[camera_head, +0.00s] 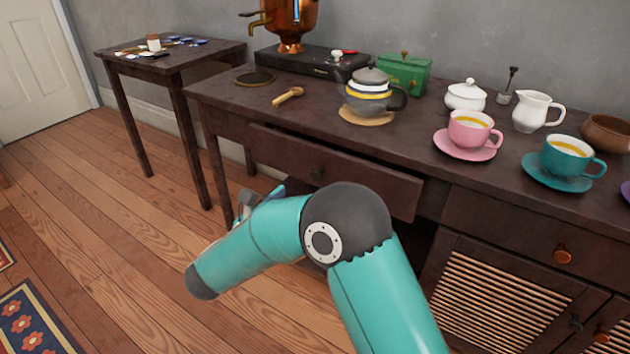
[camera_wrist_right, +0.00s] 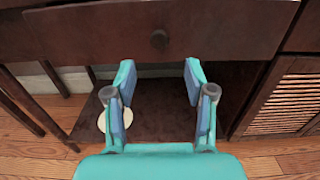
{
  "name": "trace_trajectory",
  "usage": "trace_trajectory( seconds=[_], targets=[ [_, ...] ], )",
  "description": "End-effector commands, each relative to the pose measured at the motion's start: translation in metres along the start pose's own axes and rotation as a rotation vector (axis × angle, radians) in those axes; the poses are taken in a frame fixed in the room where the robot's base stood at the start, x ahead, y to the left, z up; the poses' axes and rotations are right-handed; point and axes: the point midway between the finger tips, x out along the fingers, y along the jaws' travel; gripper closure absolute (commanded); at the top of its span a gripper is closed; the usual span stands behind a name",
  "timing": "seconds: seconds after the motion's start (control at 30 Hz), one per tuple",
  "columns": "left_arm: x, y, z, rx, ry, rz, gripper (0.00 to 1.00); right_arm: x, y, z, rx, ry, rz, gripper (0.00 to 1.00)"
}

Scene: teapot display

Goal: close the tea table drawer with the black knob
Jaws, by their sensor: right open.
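The tea table drawer (camera_head: 375,188) is dark wood and sticks out from the front of the tea table (camera_head: 420,140), so it stands partly open. Its black knob (camera_head: 318,174) is on the drawer front; the knob also shows at the top middle of the right wrist view (camera_wrist_right: 160,40). My right gripper (camera_wrist_right: 160,78) is open and empty, its fingers apart below the knob in that view and not around it. In the head view my right gripper (camera_head: 258,197) is mostly hidden behind my teal arm, near the drawer's left part. My left gripper is not in view.
On the tabletop stand a teapot (camera_head: 368,95), a pink cup (camera_head: 470,128), a teal cup (camera_head: 567,155) and a green box (camera_head: 405,74). A slatted door (camera_head: 495,300) is at lower right. A side table (camera_head: 170,65) stands left.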

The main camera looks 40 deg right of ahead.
Motion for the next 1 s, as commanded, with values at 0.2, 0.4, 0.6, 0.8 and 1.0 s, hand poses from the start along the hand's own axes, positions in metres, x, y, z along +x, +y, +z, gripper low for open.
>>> trace_trajectory(
  seconds=[0.2,0.4,0.6,0.8,1.0],
  targets=[
    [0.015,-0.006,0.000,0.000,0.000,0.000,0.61,0.050,-0.001,-0.004,0.002,0.002,-0.005,0.46],
    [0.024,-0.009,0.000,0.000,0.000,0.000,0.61,0.085,-0.001,-0.003,0.001,0.002,-0.004,0.46],
    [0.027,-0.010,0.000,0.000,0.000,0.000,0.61,0.103,-0.001,-0.002,0.000,0.002,-0.003,0.46],
    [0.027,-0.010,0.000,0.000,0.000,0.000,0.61,0.107,0.000,-0.001,0.000,0.002,0.000,0.46],
    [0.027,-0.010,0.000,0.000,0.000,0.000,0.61,0.107,-0.001,-0.001,0.000,0.002,-0.001,0.54]
  ],
)
